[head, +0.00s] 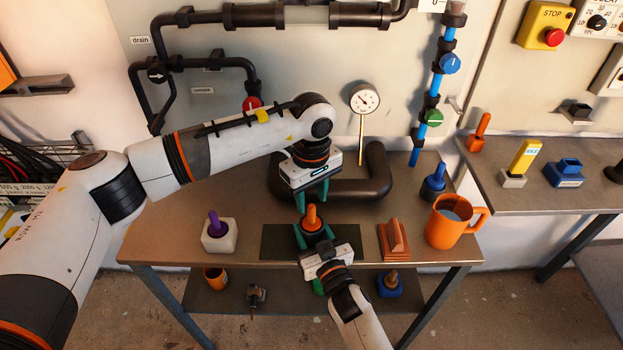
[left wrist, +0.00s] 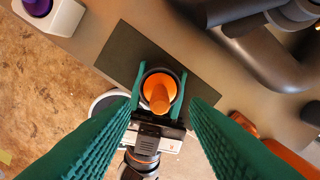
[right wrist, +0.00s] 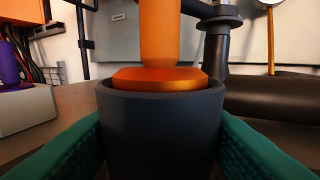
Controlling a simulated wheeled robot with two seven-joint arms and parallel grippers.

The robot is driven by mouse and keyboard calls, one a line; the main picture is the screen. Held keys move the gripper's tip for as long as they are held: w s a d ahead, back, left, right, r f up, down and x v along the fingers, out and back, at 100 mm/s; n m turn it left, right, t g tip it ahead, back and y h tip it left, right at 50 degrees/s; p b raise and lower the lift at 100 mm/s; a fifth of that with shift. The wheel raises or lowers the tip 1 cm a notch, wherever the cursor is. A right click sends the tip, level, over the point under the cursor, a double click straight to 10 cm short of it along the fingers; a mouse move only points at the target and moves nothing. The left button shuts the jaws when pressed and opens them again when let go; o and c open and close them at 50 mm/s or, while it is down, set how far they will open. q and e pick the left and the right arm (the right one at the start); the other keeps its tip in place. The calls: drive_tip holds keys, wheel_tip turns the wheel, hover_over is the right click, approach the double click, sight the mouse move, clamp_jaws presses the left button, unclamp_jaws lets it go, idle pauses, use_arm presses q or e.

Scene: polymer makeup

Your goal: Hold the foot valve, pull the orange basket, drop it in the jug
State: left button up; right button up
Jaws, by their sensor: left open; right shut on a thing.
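The foot valve (right wrist: 160,125) is a dark grey cup-shaped body standing on a dark mat (head: 275,241). The orange basket (head: 311,218) sits in its top with an upright orange handle. My right gripper (head: 318,236) is shut around the foot valve from the front; its green fingers flank the body in the right wrist view. My left gripper (head: 313,199) is open and empty, pointing down above the basket. In the left wrist view the basket (left wrist: 160,92) shows between and beyond the open fingers. The orange jug (head: 449,224) stands at the table's right, its handle to the right.
A terracotta block with a grip (head: 396,238) and a blue-capped dark fitting (head: 434,183) stand near the jug. A white block with a purple peg (head: 218,232) is at left. Thick dark pipe (head: 375,175) and a gauge (head: 364,99) are behind.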

sight(311, 206)
use_arm(q)
drive_tip(key=shift+f, duration=2.8)
drive_tip(key=shift+c, duration=0.4)
clamp_jaws()
